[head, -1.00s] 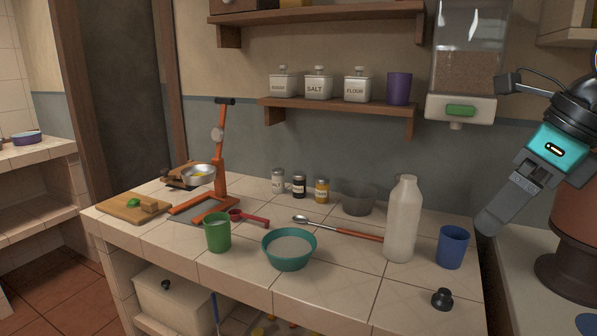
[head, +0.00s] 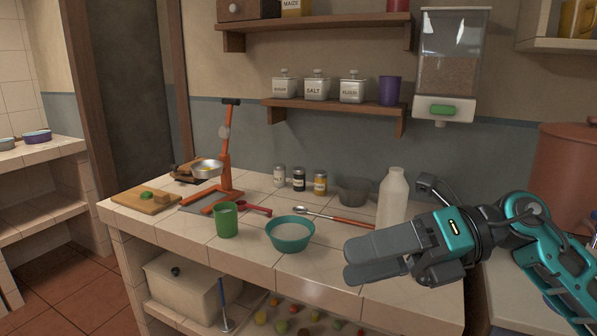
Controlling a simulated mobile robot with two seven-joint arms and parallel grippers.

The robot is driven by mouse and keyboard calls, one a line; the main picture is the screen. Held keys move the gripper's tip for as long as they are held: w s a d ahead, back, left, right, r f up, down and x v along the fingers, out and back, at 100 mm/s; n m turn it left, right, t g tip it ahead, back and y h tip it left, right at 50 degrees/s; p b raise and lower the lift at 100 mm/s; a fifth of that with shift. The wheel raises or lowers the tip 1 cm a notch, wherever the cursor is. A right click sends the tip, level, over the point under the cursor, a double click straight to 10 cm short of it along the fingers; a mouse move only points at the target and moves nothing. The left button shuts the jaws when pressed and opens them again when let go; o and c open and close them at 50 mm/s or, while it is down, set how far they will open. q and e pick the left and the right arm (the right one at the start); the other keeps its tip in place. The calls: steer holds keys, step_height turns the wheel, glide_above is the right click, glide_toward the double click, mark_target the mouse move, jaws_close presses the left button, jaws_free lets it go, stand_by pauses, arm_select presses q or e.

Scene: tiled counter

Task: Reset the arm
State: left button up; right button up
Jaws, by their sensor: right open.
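My right gripper (head: 347,261) reaches in from the right, above the front right part of the tiled counter (head: 262,192). Its jaws are open and nothing shows between them. My right arm (head: 545,245) shows teal and black links behind it. The gripper and forearm cover the counter's right end and the lower part of the white bottle (head: 392,198). My left gripper is not in view.
The teal bowl (head: 291,235) and green cup (head: 224,219) stand left of the gripper. A red-handled spoon (head: 338,218) lies behind it. An orange press stand (head: 226,160) is farther left. A dispenser (head: 449,65) hangs above; a reddish-brown pot (head: 570,165) stands right.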

steer(key=w+d+f+m+t+h+p, duration=0.1)
steer(key=w+d+f+m+t+h, duration=0.1)
steer(key=f+m+t, duration=0.6)
steer(key=w+d+f+m+t+h, duration=0.15)
steer(key=m+t, duration=0.35)
steer(key=m, duration=0.8)
steer(key=w+d+f+m+t+h+p, duration=0.1)
steer(key=d+f+m+t+h, duration=0.1)
steer(key=f+m+t, duration=0.6)
steer(key=s+d+f+m+g+h, duration=0.2)
steer(key=s+f+m+g+h, duration=0.2)
steer(key=f, duration=0.5)
steer(key=s+d+f+m+g+h, duration=0.2)
steer(key=s+f+m+g+h, duration=0.2)
steer(key=s+f+m, duration=0.4)
step_height(320, 180, down, 2)
steer(key=shift+s+f+m+g, duration=0.1)
steer(key=shift+s+m+g, duration=0.25)
steer(key=shift+s, duration=0.8)
